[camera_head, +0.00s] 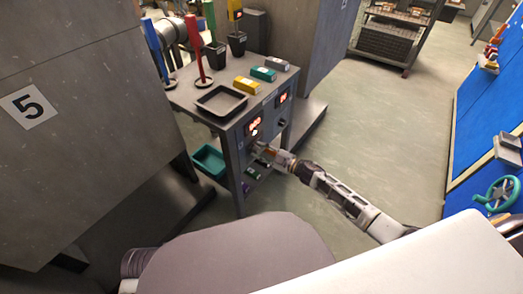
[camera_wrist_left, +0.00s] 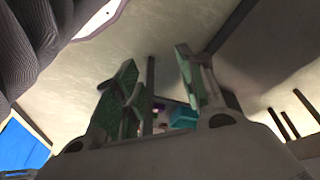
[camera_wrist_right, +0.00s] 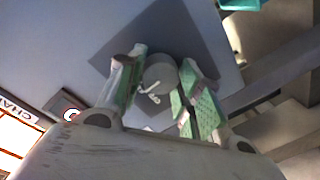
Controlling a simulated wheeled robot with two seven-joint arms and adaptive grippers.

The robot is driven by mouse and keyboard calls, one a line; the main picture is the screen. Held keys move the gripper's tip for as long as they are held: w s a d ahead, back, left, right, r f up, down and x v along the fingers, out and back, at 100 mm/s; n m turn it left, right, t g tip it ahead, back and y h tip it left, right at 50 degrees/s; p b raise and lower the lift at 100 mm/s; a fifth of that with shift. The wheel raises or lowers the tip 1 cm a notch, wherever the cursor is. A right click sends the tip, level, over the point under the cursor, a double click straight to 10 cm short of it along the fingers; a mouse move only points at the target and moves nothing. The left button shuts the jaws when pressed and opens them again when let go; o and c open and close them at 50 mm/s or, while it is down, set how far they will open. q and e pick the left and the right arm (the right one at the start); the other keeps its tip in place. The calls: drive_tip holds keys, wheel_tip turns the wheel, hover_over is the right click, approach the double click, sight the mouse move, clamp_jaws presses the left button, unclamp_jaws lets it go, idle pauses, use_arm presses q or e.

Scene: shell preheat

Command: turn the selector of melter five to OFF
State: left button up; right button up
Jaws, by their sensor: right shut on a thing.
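The large grey cabinet with the plate "5" (camera_head: 30,107) stands at the left. To its right is a grey bench (camera_head: 236,140) with a front panel. My right gripper (camera_head: 264,150) is at this panel, below the nearer lit red display (camera_head: 254,126). In the right wrist view, a round grey selector knob (camera_wrist_right: 160,72) with a pale pointer sits between the fingers of my right gripper (camera_wrist_right: 156,88), which is shut on it. The knob's position marks cannot be read. My left gripper (camera_wrist_left: 158,85) shows only in its wrist view, fingers apart and empty.
A black tray (camera_head: 222,101), coloured blocks (camera_head: 264,74) and coloured upright rods (camera_head: 195,45) stand on the bench top. A teal bin (camera_head: 209,161) is below it. A blue panel with a green handwheel (camera_head: 497,194) is at the right.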

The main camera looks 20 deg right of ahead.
drive_tip(key=n, duration=0.4)
drive_tip(key=shift+n+h, duration=0.3)
drive_tip(key=shift+n, duration=1.6)
drive_tip(key=o, duration=1)
drive_tip(key=shift+o, duration=0.2)
drive_tip(key=shift+s, duration=0.15)
drive_tip(key=f+v, duration=0.1)
drive_tip(key=v, duration=1)
drive_tip(key=shift+s+d+r, duration=0.25)
drive_tip(key=shift+s+r, duration=0.05)
drive_tip(key=shift+r, duration=0.2)
